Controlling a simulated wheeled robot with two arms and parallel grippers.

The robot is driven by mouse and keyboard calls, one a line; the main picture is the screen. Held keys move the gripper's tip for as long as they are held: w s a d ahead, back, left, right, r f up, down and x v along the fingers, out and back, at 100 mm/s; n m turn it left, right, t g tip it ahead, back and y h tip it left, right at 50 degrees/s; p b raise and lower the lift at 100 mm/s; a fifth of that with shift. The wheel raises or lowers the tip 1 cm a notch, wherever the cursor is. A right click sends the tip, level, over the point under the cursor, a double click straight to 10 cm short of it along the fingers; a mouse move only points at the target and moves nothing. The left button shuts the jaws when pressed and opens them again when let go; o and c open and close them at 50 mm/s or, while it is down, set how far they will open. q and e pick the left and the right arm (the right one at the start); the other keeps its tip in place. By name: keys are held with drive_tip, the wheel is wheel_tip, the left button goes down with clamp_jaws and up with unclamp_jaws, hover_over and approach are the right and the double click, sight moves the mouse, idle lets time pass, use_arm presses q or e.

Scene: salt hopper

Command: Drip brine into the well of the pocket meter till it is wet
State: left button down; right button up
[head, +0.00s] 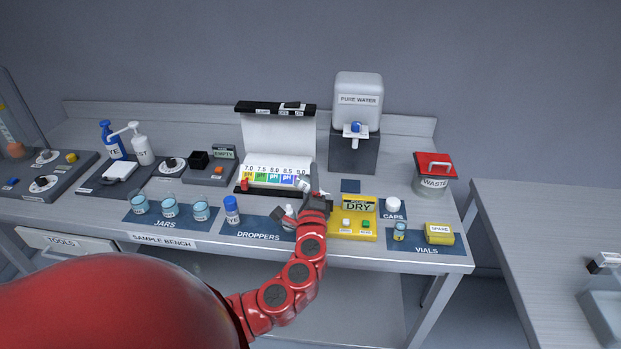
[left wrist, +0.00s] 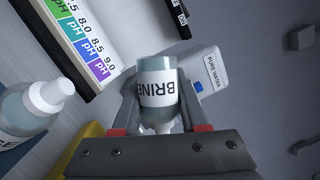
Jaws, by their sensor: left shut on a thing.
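The pocket meter (head: 345,222) is a yellow device whose screen reads DRY. It stands on the bench just right of my left gripper (head: 312,198). In the left wrist view, my left gripper (left wrist: 160,118) is shut on a clear dropper bottle labelled BRINE (left wrist: 158,95). The label reads upside down there, with the nozzle toward the bottom of the picture. In the head view the gripper mostly hides this bottle, and its exact tilt is unclear. My right gripper is out of view.
Another white-tipped dropper (head: 289,213) and a blue-capped bottle (head: 232,210) stand on the droppers mat. A pH chart stand (head: 279,145) and a pure water dispenser (head: 357,105) stand behind. Vials (head: 399,231) and a waste bin (head: 432,178) are to the right.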

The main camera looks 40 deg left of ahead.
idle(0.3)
use_arm(q)
wheel_tip(320, 180, up, 5)
drive_tip(key=n+h+p, duration=0.2)
drive_tip(key=n+p, duration=0.4)
drive_tip(key=n+g+h+p, duration=0.1)
drive_tip(key=n+h+p, duration=0.2)
drive_tip(key=n+p, duration=0.3)
drive_tip(key=n+g+h+p, duration=0.1)
drive_tip(key=n+h+p, duration=0.2)
drive_tip(key=n+p, duration=0.3)
drive_tip(key=shift+p, duration=0.35)
